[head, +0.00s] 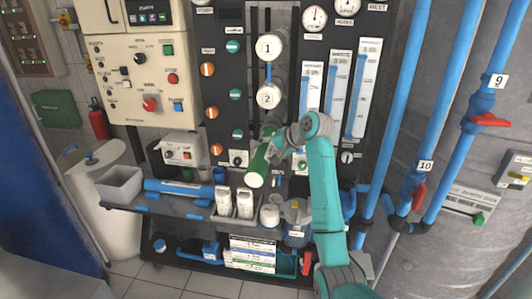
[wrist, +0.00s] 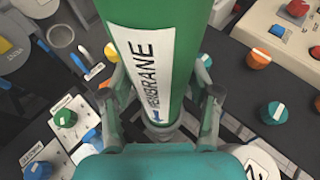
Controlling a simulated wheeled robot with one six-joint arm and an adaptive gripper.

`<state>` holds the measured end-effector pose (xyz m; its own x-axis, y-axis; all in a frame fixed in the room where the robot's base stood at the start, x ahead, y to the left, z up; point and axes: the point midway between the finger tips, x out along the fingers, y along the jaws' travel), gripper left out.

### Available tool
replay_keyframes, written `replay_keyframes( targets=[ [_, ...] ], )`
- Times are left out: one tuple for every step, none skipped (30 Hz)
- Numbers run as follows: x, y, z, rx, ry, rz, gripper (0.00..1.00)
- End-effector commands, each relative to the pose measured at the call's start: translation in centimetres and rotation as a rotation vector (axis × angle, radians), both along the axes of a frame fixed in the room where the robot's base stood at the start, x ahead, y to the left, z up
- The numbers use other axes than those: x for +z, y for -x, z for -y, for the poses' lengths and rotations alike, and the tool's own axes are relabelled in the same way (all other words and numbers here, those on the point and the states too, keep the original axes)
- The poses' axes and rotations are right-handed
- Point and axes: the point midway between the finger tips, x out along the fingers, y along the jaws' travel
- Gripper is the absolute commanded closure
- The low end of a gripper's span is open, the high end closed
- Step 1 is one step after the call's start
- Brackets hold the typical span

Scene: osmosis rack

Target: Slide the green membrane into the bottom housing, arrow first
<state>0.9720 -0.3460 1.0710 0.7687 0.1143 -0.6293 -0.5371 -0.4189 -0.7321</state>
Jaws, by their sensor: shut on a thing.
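The green membrane (head: 257,162) is a cylinder held in my gripper (head: 274,146) in front of the dark rack panel, tilted in the head view. In the wrist view the membrane (wrist: 190,35) runs between both fingers of my gripper (wrist: 161,82), with a white MEMBRANE label and a small blue mark at the label's lower end. My gripper is shut on it. Round white caps marked 1 (head: 269,46) and 2 (head: 268,95) are on the rack above. Cap 2 also shows at the wrist view's lower edge (wrist: 258,168). Any housing opening below cap 2 is hidden by the membrane and gripper.
A shelf (head: 180,207) below holds white bottles (head: 223,200), a blue tube (head: 180,187) and a jar (head: 296,211). Knobs and flow meters (head: 338,85) flank the caps. Blue pipes (head: 420,120) stand at the right.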

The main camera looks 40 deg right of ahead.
Motion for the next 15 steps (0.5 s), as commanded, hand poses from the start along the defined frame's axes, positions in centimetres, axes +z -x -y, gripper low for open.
replay_keyframes(
  targets=[
    [0.1, -0.1, 0.1, 0.000, 0.001, 0.001, 0.80],
    [0.1, -0.2, 0.2, 0.000, 0.001, 0.001, 0.80],
    [0.1, -0.2, 0.3, 0.000, 0.001, 0.003, 0.80],
    [0.1, -0.3, 0.4, 0.001, 0.001, 0.002, 0.80],
    [0.1, -0.3, 0.4, 0.001, 0.002, 0.002, 0.80],
    [0.1, -0.4, 0.5, 0.000, 0.001, 0.001, 0.80],
    [0.1, -0.5, 0.6, 0.000, 0.001, 0.001, 0.80],
    [0.1, -0.5, 0.7, 0.000, 0.001, 0.001, 0.80],
    [0.1, -0.6, 0.7, 0.000, 0.001, 0.001, 0.80],
    [0.1, -0.6, 0.8, 0.001, 0.000, 0.001, 0.80],
    [0.1, -0.7, 0.9, 0.000, 0.001, 0.001, 0.80],
    [0.1, -0.8, 1.0, 0.000, 0.001, 0.001, 0.80],
    [0.1, -0.8, 1.0, 0.000, 0.001, 0.001, 0.80],
    [0.1, -0.9, 1.1, 0.000, 0.001, 0.001, 0.80],
    [0.1, -0.9, 1.2, 0.000, 0.001, 0.001, 0.80]
  ],
)
